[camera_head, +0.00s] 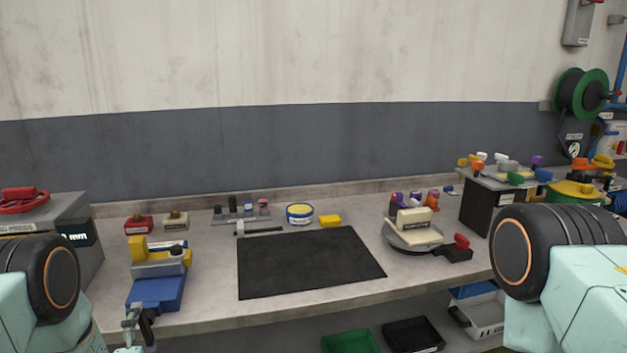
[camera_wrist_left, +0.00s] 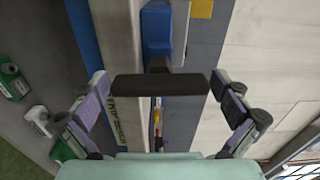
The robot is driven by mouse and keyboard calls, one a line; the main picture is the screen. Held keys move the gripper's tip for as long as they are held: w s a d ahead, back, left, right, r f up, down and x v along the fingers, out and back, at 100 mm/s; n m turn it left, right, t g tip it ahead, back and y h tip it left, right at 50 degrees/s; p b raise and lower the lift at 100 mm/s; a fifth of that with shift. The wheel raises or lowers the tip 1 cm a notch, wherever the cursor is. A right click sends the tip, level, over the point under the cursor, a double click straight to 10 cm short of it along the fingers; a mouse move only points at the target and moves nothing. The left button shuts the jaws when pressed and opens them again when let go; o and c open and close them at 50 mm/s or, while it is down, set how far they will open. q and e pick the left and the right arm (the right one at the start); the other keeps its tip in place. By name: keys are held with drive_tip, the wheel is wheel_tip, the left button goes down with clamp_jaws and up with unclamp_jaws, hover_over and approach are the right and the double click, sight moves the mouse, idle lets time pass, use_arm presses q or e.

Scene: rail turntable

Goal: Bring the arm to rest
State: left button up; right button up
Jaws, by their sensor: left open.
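My left gripper (camera_head: 140,322) shows small at the bottom left of the head view, low in front of the blue vise-like fixture (camera_head: 157,290). In the left wrist view its two fingers are spread wide apart, and the gripper (camera_wrist_left: 165,112) is open. A dark bar (camera_wrist_left: 160,84) crosses the view between the fingers, with a blue part (camera_wrist_left: 156,32) behind it; I cannot tell whether the fingers touch the bar. My right arm shows at the right of the head view, but its gripper is out of view.
The bench holds a black mat (camera_head: 305,262), a round turntable (camera_head: 410,246) with a cream block (camera_head: 413,222), and a yellow-blue tin (camera_head: 299,214). Green (camera_head: 350,342) and black (camera_head: 413,334) trays sit below. The mat is clear.

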idle(0.3)
use_arm(q)
drive_tip(key=v, duration=1.2)
drive_tip(key=x, duration=1.1)
drive_tip(key=shift+w, duration=0.3)
drive_tip(key=shift+w+a, duration=0.1)
drive_tip(key=shift+w, duration=0.15)
drive_tip(key=n+b, duration=0.3)
drive_tip(key=n, duration=0.2)
drive_tip(key=shift+f, duration=0.15)
drive_tip(key=n+b, duration=0.3)
drive_tip(key=n, duration=0.2)
drive_tip(key=n+b, duration=0.4)
drive_tip(key=n, duration=0.1)
drive_tip(key=shift+n, duration=0.3)
drive_tip(key=n+b, duration=0.2)
drive_tip(key=n, duration=0.1)
drive_tip(key=shift+n+b, duration=0.5)
drive_tip(key=shift+n, duration=0.4)
